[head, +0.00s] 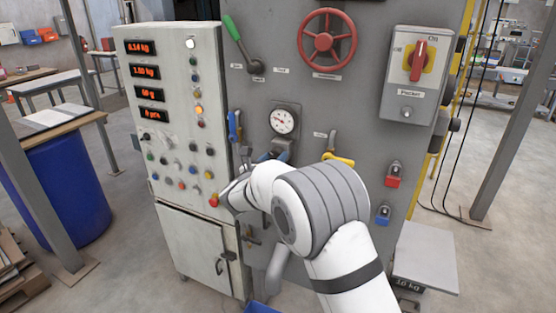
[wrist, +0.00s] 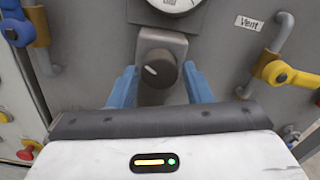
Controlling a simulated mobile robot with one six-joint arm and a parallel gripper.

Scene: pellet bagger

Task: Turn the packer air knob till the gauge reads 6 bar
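The black air knob (wrist: 158,69), with a pale mark on its face, sits on a grey block below the gauge in the wrist view. My gripper (wrist: 160,72) has its two blue fingers on either side of the knob. Gaps show between the fingers and the knob, so it is open and not clamped. In the head view, my arm hides the knob, and only a bit of the blue fingers shows. The round white gauge (head: 283,120) is on the grey panel there, its needle pointing to the left; the numbers are too small to read. The wrist view shows only the gauge's lower edge (wrist: 176,4).
A yellow-handled valve (wrist: 285,73) labelled Vent is to the right of the knob, and a blue-handled valve (wrist: 16,27) to the left. A red handwheel (head: 327,39) and a green lever (head: 232,29) are above. A button cabinet (head: 170,60) stands at left.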

